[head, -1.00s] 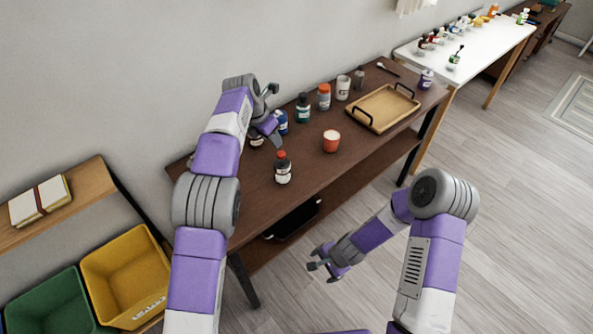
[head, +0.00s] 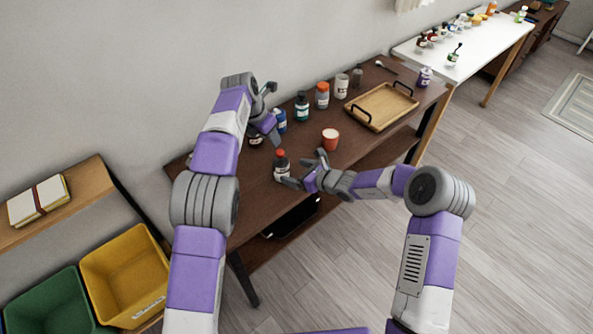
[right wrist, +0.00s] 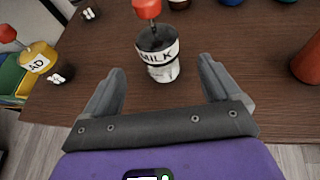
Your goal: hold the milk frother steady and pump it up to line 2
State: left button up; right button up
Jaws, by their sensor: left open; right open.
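The milk frother (head: 281,170) is a small jar with a dark band, a white label and a red knob on top. It stands upright on the brown table near its front edge. In the right wrist view the frother (right wrist: 160,62) shows the word MILK and a red knob cut off by the top edge. My right gripper (head: 305,168) is open and low beside the frother, its fingers pointing at it; the jar shows between and just past the fingertips, with no grip on it. My left gripper (head: 272,112) is open, higher and behind the frother, near the wall.
Several jars, including a teal one (head: 301,106) and an orange-capped one (head: 322,95), line the back. A wooden tray (head: 381,106) lies at the right.

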aim_at(281, 165)
jog(key=shift+w+a, duration=0.4)
jog(key=shift+x, duration=3.4)
jog(key=shift+r, duration=0.1)
jog(key=c, duration=1.1)
jog(key=shift+c, duration=0.2)
